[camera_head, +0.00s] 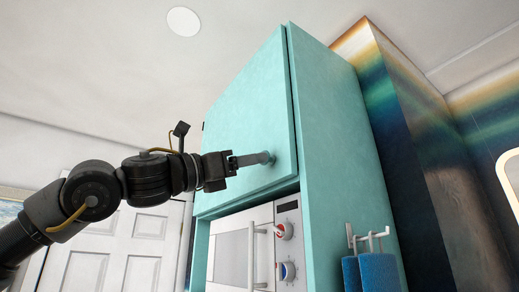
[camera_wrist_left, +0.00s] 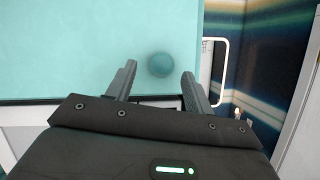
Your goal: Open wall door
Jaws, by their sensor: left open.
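The teal wall door (camera_head: 250,115) is on the upper part of a tall teal cabinet in the head view. A narrow dark line runs along its right edge; the door looks shut or nearly so. Its round teal knob (camera_head: 268,157) is near the lower right corner. My left gripper (camera_head: 262,158) reaches in from the left with its fingertips at the knob. In the left wrist view, the knob (camera_wrist_left: 160,65) shows between the two open fingers (camera_wrist_left: 158,72), with space on both sides. Whether a finger touches the door (camera_wrist_left: 100,50) cannot be told. My right gripper is not in view.
A built-in oven (camera_head: 240,250) with a vertical handle and knobs is right below the door. Blue towels (camera_head: 370,273) hang from a hook rack (camera_head: 370,237) on the cabinet's right side. A white panelled door (camera_head: 125,250) is behind my left arm.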

